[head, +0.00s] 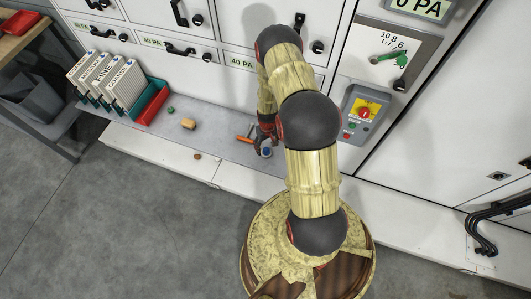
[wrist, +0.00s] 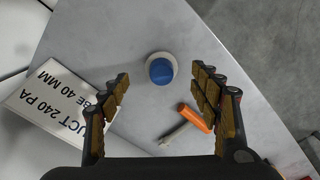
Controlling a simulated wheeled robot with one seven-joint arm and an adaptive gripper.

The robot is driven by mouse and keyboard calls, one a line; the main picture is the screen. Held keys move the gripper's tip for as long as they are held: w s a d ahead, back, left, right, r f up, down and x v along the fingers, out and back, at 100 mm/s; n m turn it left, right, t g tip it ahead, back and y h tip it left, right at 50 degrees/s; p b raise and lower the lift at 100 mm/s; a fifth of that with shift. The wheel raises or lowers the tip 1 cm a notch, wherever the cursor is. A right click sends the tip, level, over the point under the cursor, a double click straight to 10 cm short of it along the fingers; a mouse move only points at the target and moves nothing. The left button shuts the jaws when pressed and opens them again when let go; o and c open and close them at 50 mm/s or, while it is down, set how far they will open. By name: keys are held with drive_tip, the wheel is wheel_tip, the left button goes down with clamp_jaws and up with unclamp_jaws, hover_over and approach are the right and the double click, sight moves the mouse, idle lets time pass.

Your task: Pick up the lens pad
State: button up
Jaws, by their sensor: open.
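A small round white piece with a blue top (wrist: 161,70), which looks like the lens pad, rests on the grey shelf. It also shows as a blue spot (head: 266,152) beside my gripper in the head view. My gripper (wrist: 161,77) is open, with one finger on each side of the pad's line in the wrist view. The fingers do not visibly touch the pad, and nothing is held. In the head view my gripper (head: 264,143) is low over the shelf and partly hidden by my arm.
An orange-handled tool (wrist: 193,118) lies close to the right finger. A printed card (wrist: 58,102) is at left. On the shelf (head: 215,143) are a tan block (head: 188,123) and a green piece (head: 170,110). A red and green bin (head: 152,103) stands left of them, beside upright labelled panels (head: 122,85).

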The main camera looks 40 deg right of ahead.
sight(266, 149)
drive_tip(key=f, duration=0.1)
drive_tip(key=f+b, duration=0.1)
drive_tip(key=f, duration=0.3)
drive_tip(key=shift+w+b, duration=0.25)
drive_tip(key=shift+b, duration=0.15)
drive_tip(key=c, duration=1.2)
drive_tip(key=shift+c, duration=0.2)
drive_tip(key=shift+r, duration=0.1)
